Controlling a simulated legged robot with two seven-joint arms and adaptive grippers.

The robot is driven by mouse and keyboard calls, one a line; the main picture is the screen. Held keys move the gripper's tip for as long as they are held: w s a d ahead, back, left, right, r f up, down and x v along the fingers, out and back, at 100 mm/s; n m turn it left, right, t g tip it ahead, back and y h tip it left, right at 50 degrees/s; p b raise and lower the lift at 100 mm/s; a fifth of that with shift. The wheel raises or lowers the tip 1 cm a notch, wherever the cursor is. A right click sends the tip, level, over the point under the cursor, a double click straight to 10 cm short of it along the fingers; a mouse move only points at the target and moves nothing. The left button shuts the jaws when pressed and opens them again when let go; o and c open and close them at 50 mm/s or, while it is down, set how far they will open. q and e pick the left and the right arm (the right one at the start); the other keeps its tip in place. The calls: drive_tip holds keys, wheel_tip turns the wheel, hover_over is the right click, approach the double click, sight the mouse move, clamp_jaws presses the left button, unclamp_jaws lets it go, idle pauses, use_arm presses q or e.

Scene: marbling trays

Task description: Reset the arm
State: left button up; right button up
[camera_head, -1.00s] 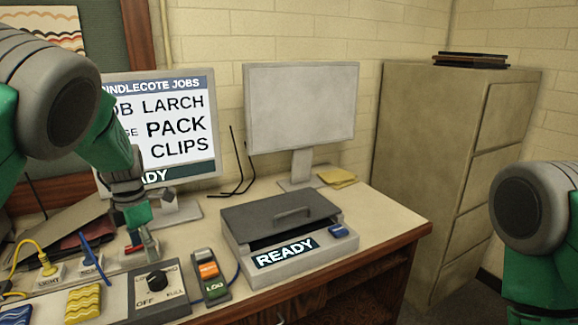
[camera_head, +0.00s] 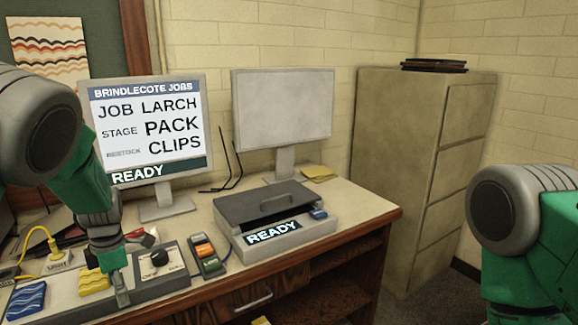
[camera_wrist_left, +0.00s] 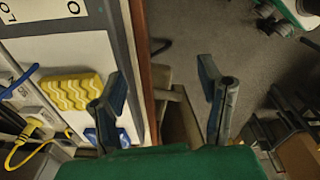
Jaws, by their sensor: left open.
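My left gripper (camera_head: 121,290) is at the desk's front edge, just left of the dial box (camera_head: 160,268) in the head view. In the left wrist view the left gripper (camera_wrist_left: 165,88) has its two fingers spread wide with nothing between them. The desk edge and the floor show beyond the fingers. My right arm (camera_head: 510,215) shows at the right edge of the head view; its gripper is out of the picture.
A yellow wavy block (camera_head: 93,281) and a blue wavy block (camera_head: 26,299) lie left of the gripper. The handheld LOG device (camera_head: 206,254), a lidded READY machine (camera_head: 330,228) and two monitors stand rightward and behind. A filing cabinet (camera_head: 400,180) stands right.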

use_arm(q)
drive_tip(key=s+f+m+y+b, duration=0.2)
drive_tip(key=s+f+m+b, duration=0.3)
drive_tip(key=s+f+m, duration=1.1)
drive_tip(key=s+d+f+m+h+b, duration=0.1)
drive_tip(key=s+d+f+m, duration=0.4)
drive_tip(key=s, duration=0.5)
drive_tip(key=s+d+f+m+h+b, duration=0.1)
drive_tip(key=s+d+f+m+b, duration=0.3)
drive_tip(key=s, duration=0.7)
wheel_tip(320, 180, down, 2)
drive_tip(key=shift+d+f+m+t+h, duration=0.1)
drive_tip(key=shift+d+m+t+h, duration=0.3)
drive_tip(key=shift+d+m, duration=0.45)
drive_tip(key=shift+a, duration=0.15)
